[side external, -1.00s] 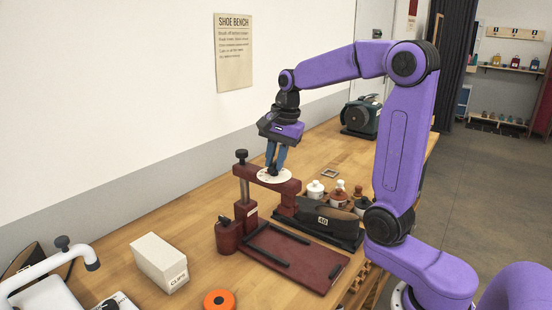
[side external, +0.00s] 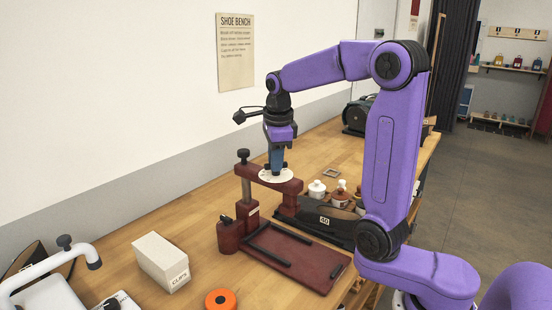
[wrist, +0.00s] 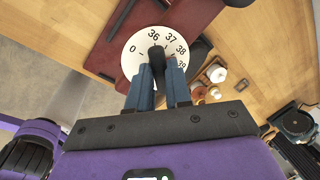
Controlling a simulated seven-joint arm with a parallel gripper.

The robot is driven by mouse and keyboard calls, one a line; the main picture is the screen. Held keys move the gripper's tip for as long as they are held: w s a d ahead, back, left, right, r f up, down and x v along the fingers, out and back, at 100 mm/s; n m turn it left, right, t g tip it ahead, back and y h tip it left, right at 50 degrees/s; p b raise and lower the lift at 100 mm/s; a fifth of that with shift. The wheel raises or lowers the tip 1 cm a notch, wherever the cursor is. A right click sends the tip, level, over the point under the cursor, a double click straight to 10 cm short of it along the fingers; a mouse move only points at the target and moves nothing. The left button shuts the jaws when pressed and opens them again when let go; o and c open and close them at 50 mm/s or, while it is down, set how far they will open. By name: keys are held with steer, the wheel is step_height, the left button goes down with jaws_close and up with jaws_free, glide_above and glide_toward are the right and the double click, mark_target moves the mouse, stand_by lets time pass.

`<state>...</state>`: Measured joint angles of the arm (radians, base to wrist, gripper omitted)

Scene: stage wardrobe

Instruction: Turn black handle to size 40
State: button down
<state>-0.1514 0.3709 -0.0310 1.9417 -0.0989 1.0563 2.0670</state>
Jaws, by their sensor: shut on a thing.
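A round white dial (wrist: 133,52) with the marks 0, 36, 37, 38 and 39 shows in the wrist view; the 40 mark is not visible there. In the side view the dial (side external: 264,178) lies flat on the dark red press arm (side external: 290,186). The black handle (wrist: 157,57) stands at the dial's middle, its far end near the 36. My gripper (side external: 277,171) points down over the dial, its blue fingers shut on the handle. In the wrist view my gripper (wrist: 160,75) hides the near part of the dial.
A black shoe form (side external: 345,228) labelled 40 and several bottles (side external: 317,189) stand to the right. A dark red tray (side external: 297,262) lies in front. A white CLIPS box (side external: 160,262) and orange ring (side external: 220,299) sit at front left. Bench behind the dial is mostly clear.

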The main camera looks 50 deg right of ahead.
steer(key=m, duration=0.2)
steer(key=m+g, duration=0.1)
steer(key=m, duration=0.2)
steer(key=shift+w+m+h, duration=0.15)
steer(key=shift+m+h, duration=0.15)
steer(key=m+g, duration=0.1)
steer(key=m, duration=0.4)
steer(key=shift+w, duration=0.1)
steer(key=shift+m, duration=0.3)
steer(key=c, duration=1.1)
jaws_free()
steer(key=shift+o, duration=0.2)
steer(key=a+r, duration=0.3)
steer(key=r, duration=1.4)
steer(key=shift+w+a, duration=0.15)
steer(key=shift+r, duration=0.1)
